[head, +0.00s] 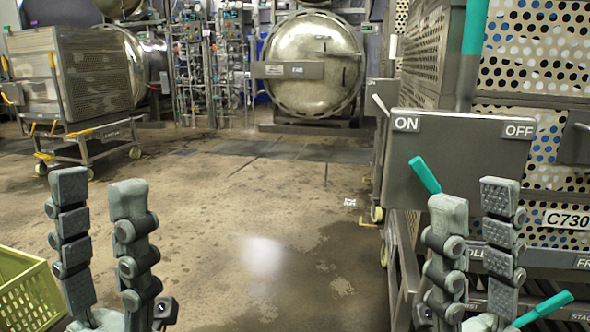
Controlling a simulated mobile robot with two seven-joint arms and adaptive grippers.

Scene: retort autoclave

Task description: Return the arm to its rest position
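My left gripper (98,184) stands upright at the lower left, its two grey fingers apart with nothing between them. My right gripper (474,196) stands upright at the lower right, its fingers also apart. It overlaps the lower edge of a grey ON/OFF panel (460,160) in the picture; I cannot tell how far apart they are. A teal lever (425,175) on the panel's left, ON side tilts up and left of the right gripper's inner finger. Another teal handle (541,309) shows right of that gripper's base. Most of both arms lies out of view.
A perforated rack (540,60) labelled C730 fills the right side. A yellow-green crate (27,292) is at the lower left. A wheeled basket cart (95,75) stands back left, and a round retort door (315,65) at the back. The wet middle floor (240,200) is clear.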

